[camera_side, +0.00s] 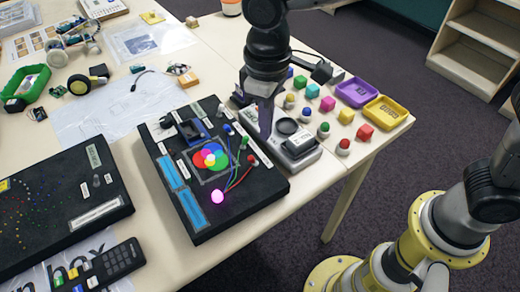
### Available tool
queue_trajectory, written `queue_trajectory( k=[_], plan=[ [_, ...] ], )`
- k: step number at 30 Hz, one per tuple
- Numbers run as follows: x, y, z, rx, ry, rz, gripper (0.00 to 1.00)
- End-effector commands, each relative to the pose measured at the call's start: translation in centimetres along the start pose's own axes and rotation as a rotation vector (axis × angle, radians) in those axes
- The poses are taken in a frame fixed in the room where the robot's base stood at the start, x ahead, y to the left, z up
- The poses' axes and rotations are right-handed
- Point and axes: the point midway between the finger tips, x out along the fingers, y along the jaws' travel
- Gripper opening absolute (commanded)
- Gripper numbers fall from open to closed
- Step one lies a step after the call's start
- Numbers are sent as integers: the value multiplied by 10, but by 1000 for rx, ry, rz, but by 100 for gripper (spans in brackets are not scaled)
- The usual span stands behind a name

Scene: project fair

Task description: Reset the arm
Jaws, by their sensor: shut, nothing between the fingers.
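My gripper (266,132) points down in the middle of the side view, beneath my dark wrist. Its fingers are shut with nothing between them.
The black board carries a glowing pink ball (217,197) and wires. Several coloured cubes and balls, a purple tray (371,88) and a yellow tray (404,112) stand to the right, near the table's edge. A keypad (112,262) lies at the lower left.

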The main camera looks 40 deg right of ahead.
Motion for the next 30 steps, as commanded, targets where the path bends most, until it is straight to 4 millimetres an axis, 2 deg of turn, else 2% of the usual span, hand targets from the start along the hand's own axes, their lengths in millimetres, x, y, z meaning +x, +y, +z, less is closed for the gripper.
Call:
queue_trajectory(
  k=[12, 14, 17, 20, 24, 27, 30],
  plan=[
    [-4, 4, 0, 10, 3, 0, 0],
    [-12, 14, -1, 32, 22, -2, 0],
    [-42, 40, 6, 96, 90, -5, 0],
    [-73, 74, 36, 184, 160, -2, 0],
    [-103, 111, 92, 302, 260, 15, 0],
    [-112, 127, 136, 375, 326, 34, 0],
    [-112, 136, 179, 443, 389, 59, 0]
  ],
)
